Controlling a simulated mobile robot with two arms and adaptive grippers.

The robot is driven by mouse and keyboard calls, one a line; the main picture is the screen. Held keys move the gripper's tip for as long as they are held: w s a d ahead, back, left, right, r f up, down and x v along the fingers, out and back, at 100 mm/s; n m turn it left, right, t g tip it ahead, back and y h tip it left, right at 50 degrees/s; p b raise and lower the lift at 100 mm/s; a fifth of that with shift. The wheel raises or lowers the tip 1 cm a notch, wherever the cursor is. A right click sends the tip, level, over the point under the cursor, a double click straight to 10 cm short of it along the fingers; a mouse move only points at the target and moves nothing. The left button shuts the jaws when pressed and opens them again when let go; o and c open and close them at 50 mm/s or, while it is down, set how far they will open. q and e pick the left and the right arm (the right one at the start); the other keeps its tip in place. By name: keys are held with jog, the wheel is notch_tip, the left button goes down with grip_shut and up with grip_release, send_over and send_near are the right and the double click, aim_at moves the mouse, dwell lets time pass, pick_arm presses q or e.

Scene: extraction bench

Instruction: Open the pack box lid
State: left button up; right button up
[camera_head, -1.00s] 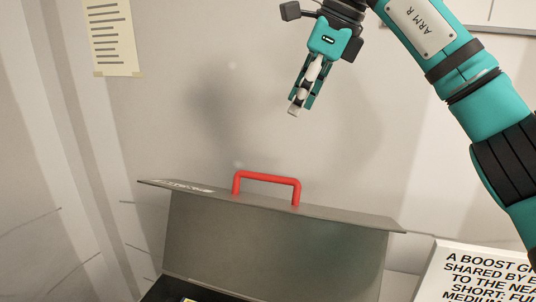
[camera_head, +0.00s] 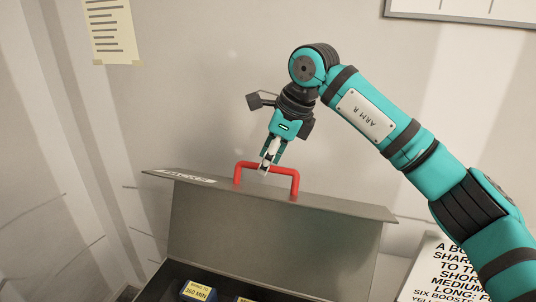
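The pack box lid (camera_head: 270,240) stands raised at the back of the box, its grey inner face toward me and a narrow flange along its top edge. A red handle (camera_head: 284,171) rises from that top edge. My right gripper (camera_head: 264,170) points down at the left part of the handle and overlaps its top bar in the picture. I cannot tell whether its fingers touch or enclose the bar, or how far apart they are. The box's dark interior (camera_head: 172,284) shows at the bottom edge; most of the box is out of frame. My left gripper is not in view.
Blocks with yellow labels, one (camera_head: 198,292) reading 360 MIN, lie inside the box. A white printed sign (camera_head: 440,270) stands right of the box. A wall is behind the lid, with a paper note (camera_head: 110,30) upper left. Free room lies above the lid.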

jog(key=shift+a+f, duration=0.15)
jog(key=shift+f, duration=0.2)
grip_shut()
